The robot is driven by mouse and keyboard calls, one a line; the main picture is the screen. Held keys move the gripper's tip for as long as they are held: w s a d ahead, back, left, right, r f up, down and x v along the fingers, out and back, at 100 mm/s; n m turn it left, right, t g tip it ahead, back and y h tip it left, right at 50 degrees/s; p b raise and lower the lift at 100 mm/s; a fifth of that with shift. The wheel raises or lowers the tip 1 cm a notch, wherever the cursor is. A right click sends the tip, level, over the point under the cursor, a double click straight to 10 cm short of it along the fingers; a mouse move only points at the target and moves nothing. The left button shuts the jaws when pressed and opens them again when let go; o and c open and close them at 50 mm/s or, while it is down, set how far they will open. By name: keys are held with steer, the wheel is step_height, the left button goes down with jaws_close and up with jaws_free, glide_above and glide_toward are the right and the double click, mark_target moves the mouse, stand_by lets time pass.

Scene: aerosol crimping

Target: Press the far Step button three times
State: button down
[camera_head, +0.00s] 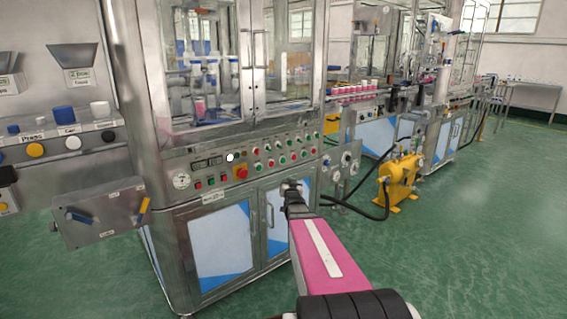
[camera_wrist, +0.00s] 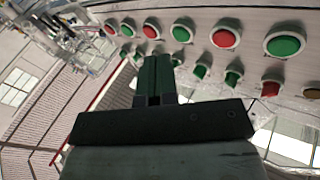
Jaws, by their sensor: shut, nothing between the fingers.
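The machine's control panel (camera_head: 222,172) carries rows of red and green buttons. I cannot read a Step label, so I cannot tell which button is the far Step one. My gripper (camera_head: 291,186) is in front of the panel's lower edge in the head view. A red button (camera_wrist: 226,37) and a larger-looking green button (camera_wrist: 285,44) lie to the right, a red button (camera_wrist: 151,30) to the left. No contact is visible.
Below the upper row are green knobs (camera_wrist: 203,70) and a red one (camera_wrist: 270,88). Glass doors (camera_head: 245,60) stand above the panel, blue-white cabinet doors (camera_head: 222,240) below. A yellow pump (camera_head: 400,178) stands right on open green floor (camera_head: 480,220).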

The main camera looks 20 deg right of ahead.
mark_target(283, 160)
steer(key=d+r+m+t+h, duration=0.1)
steer(key=d+r+t+h, duration=0.1)
steer(key=d+r+t, duration=0.2)
steer(key=shift+d+r+h, duration=0.4)
steer(key=shift+d+r, duration=0.1)
steer(key=shift+r, duration=0.4)
steer(key=w+a, duration=0.3)
steer(key=w, duration=0.5)
steer(key=shift+w, duration=0.15)
stand_by(1.7)
steer(key=shift+w+a, duration=0.15)
steer(key=shift+w, duration=0.2)
